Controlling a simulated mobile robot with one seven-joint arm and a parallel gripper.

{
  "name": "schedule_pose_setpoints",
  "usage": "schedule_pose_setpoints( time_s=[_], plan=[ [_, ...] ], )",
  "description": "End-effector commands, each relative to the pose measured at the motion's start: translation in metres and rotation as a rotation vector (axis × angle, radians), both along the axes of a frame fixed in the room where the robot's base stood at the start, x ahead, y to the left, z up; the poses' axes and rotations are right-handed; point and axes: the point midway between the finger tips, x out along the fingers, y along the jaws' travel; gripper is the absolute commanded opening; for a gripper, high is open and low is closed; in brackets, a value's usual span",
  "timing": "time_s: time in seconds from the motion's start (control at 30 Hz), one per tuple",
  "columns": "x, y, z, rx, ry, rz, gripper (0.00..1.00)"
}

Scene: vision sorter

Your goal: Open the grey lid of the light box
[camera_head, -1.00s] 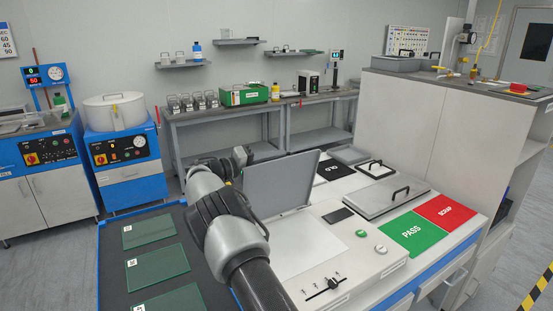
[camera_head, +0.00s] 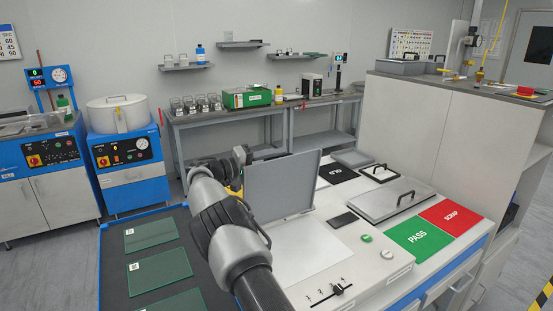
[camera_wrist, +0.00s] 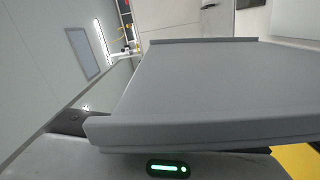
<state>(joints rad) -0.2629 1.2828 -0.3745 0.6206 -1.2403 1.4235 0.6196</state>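The grey lid (camera_head: 283,187) of the light box stands raised, close to upright, at the back of the box in the head view. The light box (camera_head: 325,245) shows its pale top surface uncovered in front of the lid. My gripper (camera_head: 243,156) is at the lid's upper left edge, partly behind my own wrist and arm. A large grey panel, apparently the lid (camera_wrist: 200,85), fills much of the wrist view very close up. The fingertips are not clear in either view, so I cannot tell whether they are open or touch the lid.
A dark mat with several glass plates (camera_head: 150,234) lies left of my arm. Right of the box are a black card (camera_head: 338,171), a closed grey tray with a handle (camera_head: 388,200), a green PASS area (camera_head: 418,238) and a red SCRAP area (camera_head: 452,216).

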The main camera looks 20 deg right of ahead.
Motion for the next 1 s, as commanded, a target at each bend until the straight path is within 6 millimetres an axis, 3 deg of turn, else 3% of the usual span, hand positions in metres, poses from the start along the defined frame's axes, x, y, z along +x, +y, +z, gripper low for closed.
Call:
schedule_pose_setpoints(
  time_s=[0.17, 0.63, 0.8, 1.0],
  plan=[
    [-0.005, 0.029, 0.0, 0.0, -0.001, 0.005, 0.28],
    [-0.026, 0.137, -0.001, 0.0, -0.002, 0.004, 0.28],
    [-0.03, 0.159, 0.0, 0.0, -0.001, 0.002, 0.28],
    [-0.033, 0.167, 0.0, 0.001, 0.0, 0.001, 0.28]
  ],
)
